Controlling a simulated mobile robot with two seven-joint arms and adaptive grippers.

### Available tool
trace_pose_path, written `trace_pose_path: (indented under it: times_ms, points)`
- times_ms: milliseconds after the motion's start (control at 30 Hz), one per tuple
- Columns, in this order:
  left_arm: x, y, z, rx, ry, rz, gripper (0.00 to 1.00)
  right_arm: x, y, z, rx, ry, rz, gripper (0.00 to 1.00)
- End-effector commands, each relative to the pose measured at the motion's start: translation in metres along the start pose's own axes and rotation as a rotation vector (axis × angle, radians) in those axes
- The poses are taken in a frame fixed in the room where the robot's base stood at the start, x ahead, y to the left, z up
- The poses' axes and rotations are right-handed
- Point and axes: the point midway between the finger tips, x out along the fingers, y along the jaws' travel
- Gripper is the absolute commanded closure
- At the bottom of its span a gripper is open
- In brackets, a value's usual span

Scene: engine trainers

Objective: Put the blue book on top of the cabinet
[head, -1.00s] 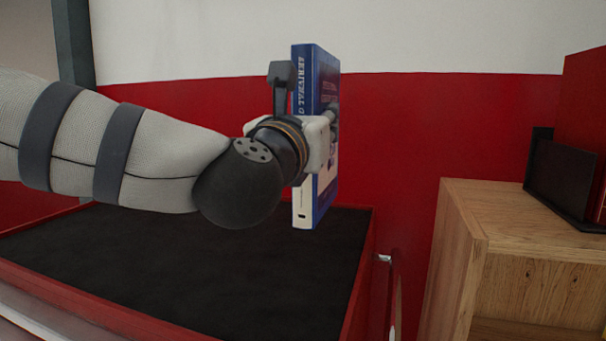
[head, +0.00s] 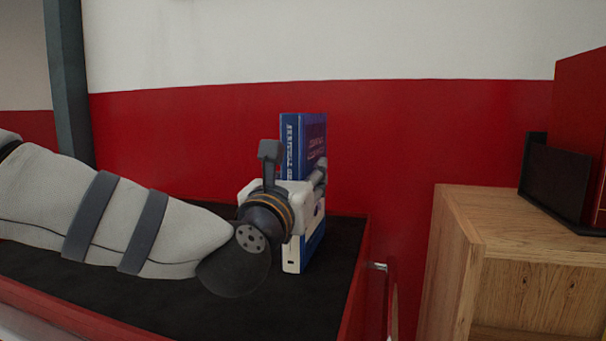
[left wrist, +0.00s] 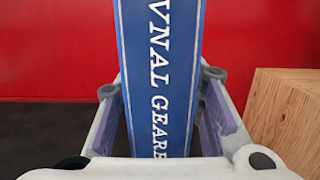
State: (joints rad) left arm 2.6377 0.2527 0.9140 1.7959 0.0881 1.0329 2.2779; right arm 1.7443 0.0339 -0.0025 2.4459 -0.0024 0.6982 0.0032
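The blue book (head: 304,150) stands upright with its spine towards me in the head view. My left gripper (head: 295,168) is shut on it, with one finger on each side. In the left wrist view the book's spine (left wrist: 160,70) with white lettering stands between the two fingers (left wrist: 162,88). The book is over the right part of a red cabinet with a black top (head: 190,304). Its lower end shows against the black top; I cannot tell whether it touches. My right gripper is not in view.
A wooden cabinet (head: 535,295) stands at the right, with a black holder (head: 556,180) and a red item (head: 582,125) on it. A red and white wall (head: 430,140) is behind. The visible black top around the book is clear.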

Motion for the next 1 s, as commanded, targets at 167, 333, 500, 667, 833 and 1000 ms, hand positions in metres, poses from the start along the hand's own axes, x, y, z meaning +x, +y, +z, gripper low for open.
trace_pose_path:
  times_ms: [167,333,500,667,833,1000]
  points:
    - [0.0,0.0,0.001,0.001,-0.001,-0.001,0.54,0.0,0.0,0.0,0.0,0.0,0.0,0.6]
    - [0.0,-0.001,0.005,0.002,-0.004,-0.001,0.54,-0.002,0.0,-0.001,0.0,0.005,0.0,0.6]
    - [-0.027,0.0,0.002,-0.001,0.002,-0.002,0.54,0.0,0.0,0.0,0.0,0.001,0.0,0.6]
    - [-0.067,0.0,0.002,-0.001,0.001,-0.002,0.54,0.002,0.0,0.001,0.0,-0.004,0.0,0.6]
    - [-0.101,0.0,0.002,-0.001,0.001,-0.001,0.54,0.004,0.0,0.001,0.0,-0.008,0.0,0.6]
    - [-0.118,0.0,0.003,0.0,-0.001,-0.001,0.54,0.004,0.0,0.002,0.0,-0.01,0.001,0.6]
